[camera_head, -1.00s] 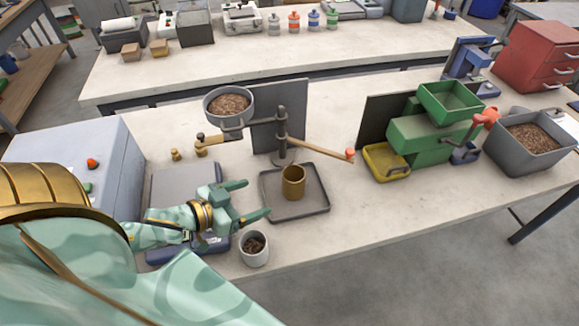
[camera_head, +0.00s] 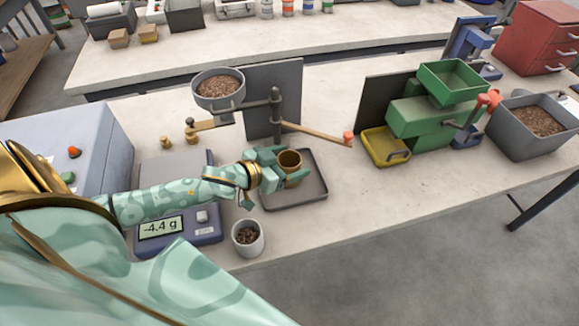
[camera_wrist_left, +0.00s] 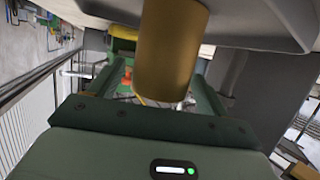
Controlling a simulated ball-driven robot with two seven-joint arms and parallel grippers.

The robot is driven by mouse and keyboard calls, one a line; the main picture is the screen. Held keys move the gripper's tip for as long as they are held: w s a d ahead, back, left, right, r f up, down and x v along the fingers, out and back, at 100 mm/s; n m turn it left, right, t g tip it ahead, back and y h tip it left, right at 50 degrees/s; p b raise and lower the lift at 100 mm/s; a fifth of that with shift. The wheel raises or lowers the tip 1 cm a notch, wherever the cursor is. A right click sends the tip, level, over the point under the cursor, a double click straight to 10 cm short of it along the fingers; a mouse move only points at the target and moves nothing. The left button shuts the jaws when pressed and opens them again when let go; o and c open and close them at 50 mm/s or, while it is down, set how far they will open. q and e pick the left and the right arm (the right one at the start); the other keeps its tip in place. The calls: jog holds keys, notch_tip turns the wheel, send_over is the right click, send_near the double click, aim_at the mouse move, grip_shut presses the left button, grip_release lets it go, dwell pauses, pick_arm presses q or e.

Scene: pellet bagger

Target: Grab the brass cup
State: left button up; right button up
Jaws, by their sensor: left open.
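The brass cup (camera_head: 289,161) stands upright on the dark grey tray (camera_head: 297,203) under the pellet dispenser. My left gripper (camera_head: 283,163) is open, with its fingers on either side of the cup. In the left wrist view the cup (camera_wrist_left: 172,50) sits between the two green fingers, with gaps visible beside it. My right gripper is not in view.
A white cup of pellets (camera_head: 247,239) stands close below my left forearm. A scale (camera_head: 178,232) reads -4.4 g. The dispenser post (camera_head: 277,120) and its wooden lever (camera_head: 318,134) are just behind the cup.

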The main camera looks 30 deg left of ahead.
pick_arm(q)
jog(key=shift+x, duration=1.2)
jog(key=c, duration=1.1)
jog(key=shift+s, duration=0.1)
jog(key=shift+r, duration=0.15)
